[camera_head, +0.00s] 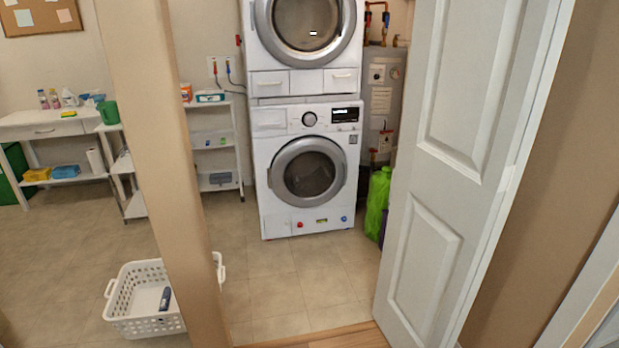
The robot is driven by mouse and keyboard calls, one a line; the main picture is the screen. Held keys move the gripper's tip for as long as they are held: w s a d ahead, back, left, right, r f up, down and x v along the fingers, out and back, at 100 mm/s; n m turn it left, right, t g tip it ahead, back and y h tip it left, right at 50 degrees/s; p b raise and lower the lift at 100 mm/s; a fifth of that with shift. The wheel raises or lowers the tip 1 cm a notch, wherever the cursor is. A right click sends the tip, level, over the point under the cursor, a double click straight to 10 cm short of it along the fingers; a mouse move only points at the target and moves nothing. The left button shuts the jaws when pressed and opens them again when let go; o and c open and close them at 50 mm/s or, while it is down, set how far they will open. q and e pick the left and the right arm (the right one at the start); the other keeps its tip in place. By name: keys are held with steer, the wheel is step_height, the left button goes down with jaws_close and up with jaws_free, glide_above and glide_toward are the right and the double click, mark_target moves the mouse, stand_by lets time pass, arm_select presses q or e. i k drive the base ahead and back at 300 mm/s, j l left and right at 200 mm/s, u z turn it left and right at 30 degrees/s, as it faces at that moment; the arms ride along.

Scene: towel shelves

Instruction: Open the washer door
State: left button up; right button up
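The white front-loading washer (262,188) stands at the bottom of a stack in the alcove, ahead of me. Its round grey-rimmed door (307,171) looks shut, with dark glass in the middle. A dial and a dark display (344,115) sit above the door. A second white machine (270,83) with a round door is stacked on top, cut off by the upper edge. Neither of my grippers is in view.
A white panelled door (440,180) stands open on the right, and a beige wall post (165,180) stands left of the opening. A white laundry basket (130,318) is on the floor behind the post. A green bag (377,205) sits right of the washer. The tiles before it are clear.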

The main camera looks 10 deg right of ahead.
mark_target(277, 181)
steer(key=i+l+z, duration=0.15)
steer(key=i, duration=0.85)
